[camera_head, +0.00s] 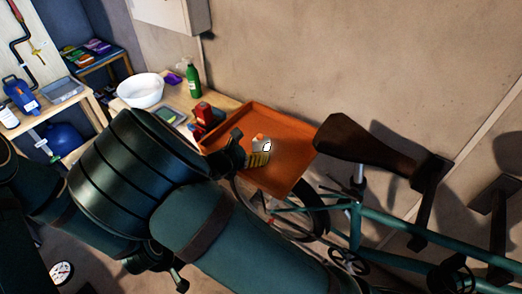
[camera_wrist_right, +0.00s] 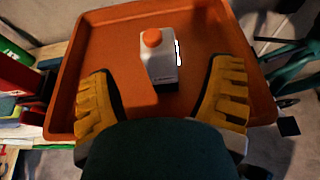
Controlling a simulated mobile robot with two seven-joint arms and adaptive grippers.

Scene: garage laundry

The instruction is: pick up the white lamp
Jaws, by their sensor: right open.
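The white lamp (camera_head: 264,144) is a small white block with an orange round top. It stands in the orange tray (camera_head: 296,138), partly hidden by my right gripper in the head view. In the right wrist view the lamp (camera_wrist_right: 159,62) stands upright, with a dark base and a bright strip on its right side. My right gripper (camera_head: 247,153) is open over the tray. In the wrist view its yellow-padded fingers (camera_wrist_right: 162,75) are spread to either side of the lamp's near end, with gaps on both sides. My left gripper is not in view.
A red item (camera_head: 203,116), a green bottle (camera_head: 193,80) and a white bowl (camera_head: 140,91) stand on the bench left of the tray. A bicycle with a brown saddle (camera_head: 352,139) is close on the right. The tray has raised rims and bare floor around the lamp.

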